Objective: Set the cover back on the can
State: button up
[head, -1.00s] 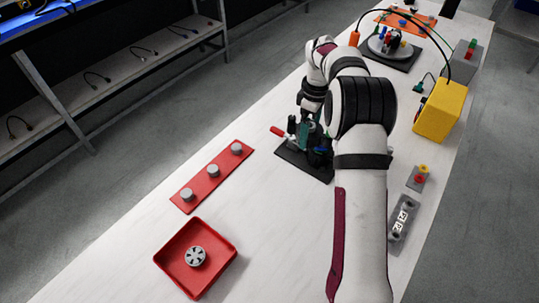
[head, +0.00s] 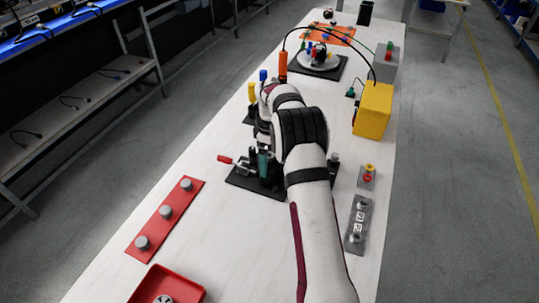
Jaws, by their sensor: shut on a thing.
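My gripper (head: 264,144) points down over a black base plate (head: 238,180), largely hidden by my own wrist and forearm. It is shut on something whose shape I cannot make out. On the plate stand a red-handled clamp (head: 227,159) and dark and teal upright parts (head: 263,163), close under my gripper. I cannot tell from this view which part is the can or the cover, nor whether they touch.
To the left lies a red strip (head: 190,190) with grey knobs. A red tray (head: 195,289) at the front holds a grey spoked disc (head: 163,299). On the right are grey blocks (head: 355,238) and a yellow box (head: 374,108). Yellow and blue posts (head: 252,92) stand behind my wrist.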

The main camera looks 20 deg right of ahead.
jog(key=shift+f, duration=0.15)
dwell(0.8)
jog(key=o, duration=0.9)
notch_tip(320, 180, up, 16)
jog(key=shift+f, duration=0.1)
